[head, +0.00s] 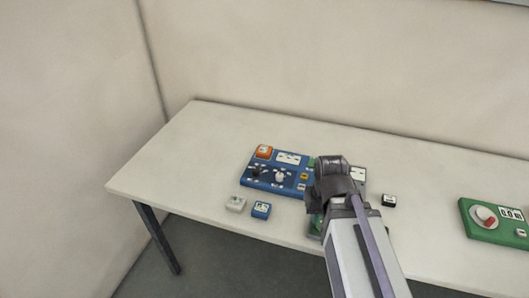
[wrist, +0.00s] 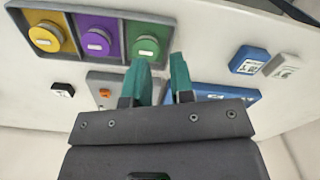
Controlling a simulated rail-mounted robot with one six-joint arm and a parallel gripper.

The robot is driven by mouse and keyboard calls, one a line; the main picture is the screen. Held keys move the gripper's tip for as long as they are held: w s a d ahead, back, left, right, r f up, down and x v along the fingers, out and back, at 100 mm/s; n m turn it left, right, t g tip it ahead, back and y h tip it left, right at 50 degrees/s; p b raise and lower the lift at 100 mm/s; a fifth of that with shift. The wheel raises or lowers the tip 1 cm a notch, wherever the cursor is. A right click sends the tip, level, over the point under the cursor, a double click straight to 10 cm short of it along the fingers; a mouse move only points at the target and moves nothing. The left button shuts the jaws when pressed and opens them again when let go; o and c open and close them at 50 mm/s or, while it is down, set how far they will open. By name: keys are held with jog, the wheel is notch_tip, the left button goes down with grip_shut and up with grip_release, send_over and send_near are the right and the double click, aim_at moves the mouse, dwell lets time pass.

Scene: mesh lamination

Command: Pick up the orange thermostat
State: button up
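The orange thermostat (head: 264,152) is a small orange box with a pale face. In the head view it sits at the back left corner of a blue panel (head: 256,178) on the table. I cannot make it out in the wrist view. My gripper (wrist: 160,72) shows in the wrist view with two teal fingers apart and nothing between them. In the head view my arm ends to the right of the blue panel, and the fingers are hidden there. The gripper is apart from the thermostat.
A white box (head: 236,204) and a blue box (head: 261,210) lie before the panel on the table (head: 170,165). A black box (head: 389,200) and a green panel with a red dial (head: 470,222) are to the right. The wrist view shows a three-knob panel (wrist: 71,48). The table's left end is clear.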

jog(key=o, duration=1.2)
jog(key=shift+a, duration=0.1)
